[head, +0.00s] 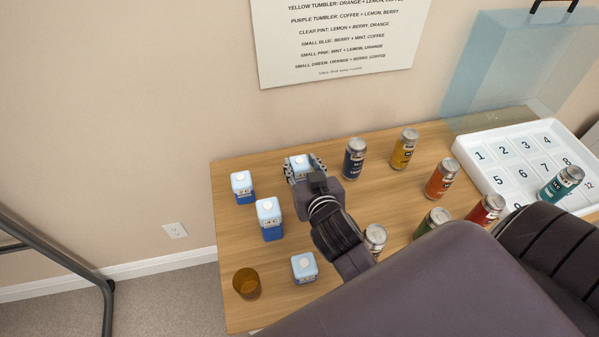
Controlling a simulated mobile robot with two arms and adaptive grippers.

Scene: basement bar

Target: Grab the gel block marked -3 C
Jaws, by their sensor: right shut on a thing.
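Several blue-and-white gel blocks with round white caps stand on the left part of the wooden table. One gel block (299,161) is between the fingers of my right gripper (303,168), which is shut on it near the back of the table. Its label is mostly hidden by the gripper. The other gel blocks stand at the back left (242,186), left of my wrist (269,218) and near the front (304,267). Their markings are too small to read. My left gripper is not in view.
An amber tumbler (247,283) stands at the table's (394,194) front left. Several cans stand to the right, including a dark blue can (354,158) close to my gripper. A white numbered tray (493,147) and a clear blue box (497,75) are at the right. A printed sheet (335,45) hangs on the wall.

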